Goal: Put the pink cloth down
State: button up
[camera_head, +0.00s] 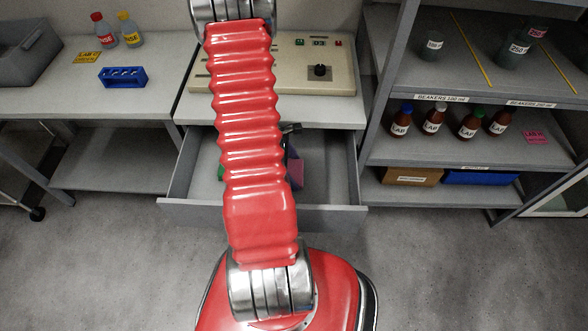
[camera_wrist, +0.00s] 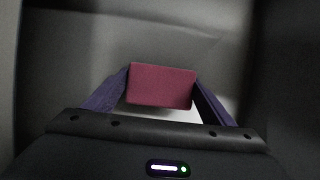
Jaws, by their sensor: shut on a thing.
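The pink cloth (camera_wrist: 161,87) shows in the wrist view as a folded, block-like piece between the two purple fingers of my gripper (camera_wrist: 161,90). My gripper is shut on it. In the head view, a small pink-purple patch (camera_head: 297,172) shows beside my red arm, inside the outline of the open drawer (camera_head: 330,217). My arm hides most of my gripper there. The wrist view shows grey surfaces around the cloth. I cannot tell whether the cloth touches the drawer floor.
A green thing (camera_head: 221,174) lies in the drawer, partly hidden by my arm. A beige device (camera_head: 335,88) stands on the bench above. A blue rack (camera_head: 123,77) is on the left bench. Shelves with several bottles (camera_head: 470,123) stand at the right.

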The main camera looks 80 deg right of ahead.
jog(key=o, duration=0.9)
jog(key=shift+r, duration=0.1)
jog(key=shift+v, duration=5.95)
